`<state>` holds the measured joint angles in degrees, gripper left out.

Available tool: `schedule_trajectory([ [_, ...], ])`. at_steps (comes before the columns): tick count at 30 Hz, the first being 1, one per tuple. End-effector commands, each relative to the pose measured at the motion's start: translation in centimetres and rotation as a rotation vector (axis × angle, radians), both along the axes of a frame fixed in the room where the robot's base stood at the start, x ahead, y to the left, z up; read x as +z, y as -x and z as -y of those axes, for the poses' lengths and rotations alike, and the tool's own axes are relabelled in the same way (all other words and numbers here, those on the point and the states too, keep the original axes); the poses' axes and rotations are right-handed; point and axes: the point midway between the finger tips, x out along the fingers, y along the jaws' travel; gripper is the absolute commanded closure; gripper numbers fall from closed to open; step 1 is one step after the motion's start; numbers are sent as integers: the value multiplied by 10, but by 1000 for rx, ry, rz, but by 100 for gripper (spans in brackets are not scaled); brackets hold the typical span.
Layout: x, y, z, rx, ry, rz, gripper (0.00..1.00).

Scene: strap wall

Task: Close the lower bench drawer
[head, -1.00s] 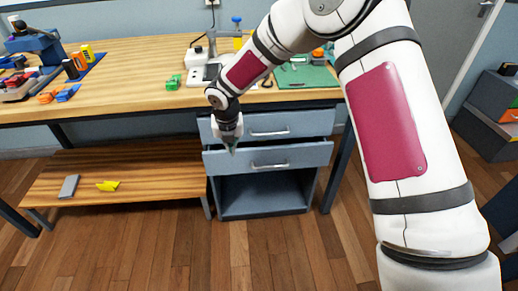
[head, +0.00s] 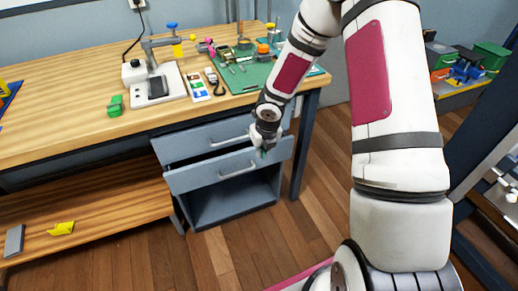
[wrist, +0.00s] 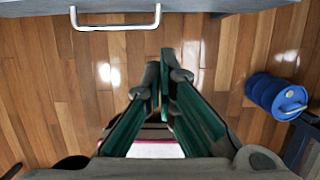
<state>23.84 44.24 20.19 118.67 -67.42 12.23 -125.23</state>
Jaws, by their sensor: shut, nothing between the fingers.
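The lower bench drawer (head: 205,178) is a blue-grey front with a silver handle (head: 238,170), under the upper drawer (head: 190,145). Its front stands forward of the upper one, and a dark gap shows between them, so it is partly open. My gripper (head: 264,151) is at the right end of the lower drawer front, right of the handle. In the wrist view my gripper (wrist: 165,55) is shut and empty, its green fingers together over the floor. A drawer front (wrist: 200,6) with its handle (wrist: 115,25) crosses the top there. I cannot tell whether the fingers touch it.
An open compartment (head: 235,205) lies below the drawers. The wooden bench top (head: 60,110) above holds a green mat (head: 240,80) with tools. A low wooden shelf (head: 110,205) is at left. Floor before the drawers is clear.

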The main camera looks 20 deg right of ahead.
Motion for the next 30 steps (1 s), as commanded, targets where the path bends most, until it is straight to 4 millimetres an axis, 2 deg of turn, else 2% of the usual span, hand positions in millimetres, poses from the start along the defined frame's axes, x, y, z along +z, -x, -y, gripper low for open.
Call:
schedule_trajectory([
  [1, -15, -3, -1, 4, 1, -3, 100],
  [3, -27, -6, -1, 3, 1, -2, 100],
  [11, -65, -16, -1, 3, 2, -1, 100],
  [21, -61, -49, 0, -1, 0, 2, 100],
  [30, -61, -56, 0, 0, 0, 0, 100],
])
